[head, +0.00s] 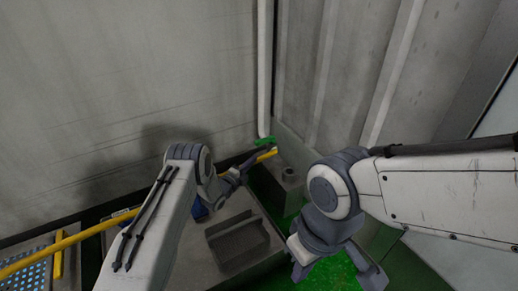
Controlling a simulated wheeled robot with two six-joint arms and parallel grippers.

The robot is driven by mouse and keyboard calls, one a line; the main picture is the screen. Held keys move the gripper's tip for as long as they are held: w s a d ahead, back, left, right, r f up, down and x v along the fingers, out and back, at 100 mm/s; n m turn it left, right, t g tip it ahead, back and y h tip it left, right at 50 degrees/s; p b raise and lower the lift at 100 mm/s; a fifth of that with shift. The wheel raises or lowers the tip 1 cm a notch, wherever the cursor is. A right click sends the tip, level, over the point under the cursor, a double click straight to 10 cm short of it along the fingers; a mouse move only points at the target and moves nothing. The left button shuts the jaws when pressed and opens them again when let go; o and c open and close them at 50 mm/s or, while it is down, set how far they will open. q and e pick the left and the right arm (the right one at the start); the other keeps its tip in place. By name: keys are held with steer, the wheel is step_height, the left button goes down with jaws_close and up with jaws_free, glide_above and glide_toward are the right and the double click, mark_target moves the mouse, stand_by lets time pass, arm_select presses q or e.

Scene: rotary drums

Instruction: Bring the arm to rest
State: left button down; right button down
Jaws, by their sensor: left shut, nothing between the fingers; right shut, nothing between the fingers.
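My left arm comes up from the bottom centre-left, and its gripper (240,172) is over the far edge of the grey worktop, close to the yellow rail's right end. Its fingers are small here and look shut, with nothing seen held. My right arm comes in from the right and bends down at its wrist. My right gripper (335,274) points down over the green floor at the bottom.
A yellow rail (75,238) runs along the wall, partly behind my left arm. A dark grey tray (237,241) lies on the grey worktop (232,204). A white vertical pipe (264,75) stands in the corner. Grey walls are close behind. Green floor (335,268) shows at lower right.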

arm_select(q)
steer(key=s+d+r+n+g+y+p, duration=0.25)
steer(key=s+d+r+n, duration=0.2)
steer(key=r, duration=0.65)
steer(key=s+d+r+n+g+y+p, duration=0.2)
steer(key=s+d+r+n+g+p, duration=0.25)
steer(key=r, duration=0.55)
steer(key=s+a+r+n+g+y+p, duration=0.1)
steer(key=s+r+n+g, duration=0.2)
steer(key=s, duration=1.1)
steer(key=s+a+r+n+g+y+p, duration=0.1)
steer(key=s+r+n+g, duration=0.3)
steer(key=s, duration=1)
steer(key=s+a+r+g+y+p, duration=0.15)
steer(key=s+r, duration=0.35)
steer(key=s, duration=0.9)
step_height(320, 180, up, 38)
steer(key=p, duration=3.7)
steer(key=shift+w+f+h, duration=0.15)
steer(key=shift+w+h, duration=0.15)
